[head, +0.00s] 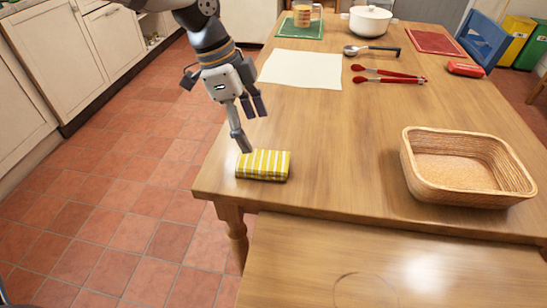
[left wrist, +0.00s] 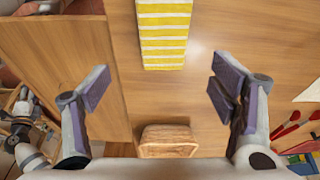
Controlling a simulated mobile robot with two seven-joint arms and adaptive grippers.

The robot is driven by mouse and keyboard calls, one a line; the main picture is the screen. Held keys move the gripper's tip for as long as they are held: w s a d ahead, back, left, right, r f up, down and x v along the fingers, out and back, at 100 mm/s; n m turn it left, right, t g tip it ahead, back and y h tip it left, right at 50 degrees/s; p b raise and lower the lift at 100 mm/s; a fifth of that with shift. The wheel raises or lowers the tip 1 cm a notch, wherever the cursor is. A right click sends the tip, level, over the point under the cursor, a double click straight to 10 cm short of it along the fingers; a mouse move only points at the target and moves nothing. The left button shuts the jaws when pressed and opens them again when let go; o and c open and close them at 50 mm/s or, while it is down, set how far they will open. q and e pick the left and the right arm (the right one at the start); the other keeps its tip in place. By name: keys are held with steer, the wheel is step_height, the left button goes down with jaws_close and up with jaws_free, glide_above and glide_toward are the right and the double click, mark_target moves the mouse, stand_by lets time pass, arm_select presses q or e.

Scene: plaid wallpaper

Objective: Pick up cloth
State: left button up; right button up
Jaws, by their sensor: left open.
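The cloth (head: 264,166) is yellow with white stripes and folded into a small block. It lies near the front left corner of the wooden table (head: 330,185). My left gripper (head: 252,125) is just above and behind the cloth in the head view. In the left wrist view the cloth (left wrist: 163,32) shows at the top centre, beyond and between the two spread fingers of the left gripper (left wrist: 162,92). The left gripper is open, with nothing between its fingers. My right gripper is in neither view.
A wicker basket (head: 467,193) stands at the right front of the table. Red tongs (head: 390,80), a ladle (head: 371,50), white paper (head: 302,69) and a white pot (head: 370,21) lie further back. A lower wooden surface (head: 330,262) is in front. The table's middle is clear.

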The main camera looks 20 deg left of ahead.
mark_target(262, 159)
arm_select(q)
steer(key=x, duration=0.6)
steer(key=a+b+x, duration=0.1)
steer(key=x, duration=0.2)
steer(key=shift+w+a+f, duration=0.1)
steer(key=shift+w+f, duration=0.1)
steer(key=shift+r, duration=0.1)
steer(key=shift+c, duration=0.3)
steer(key=c, duration=1.2)
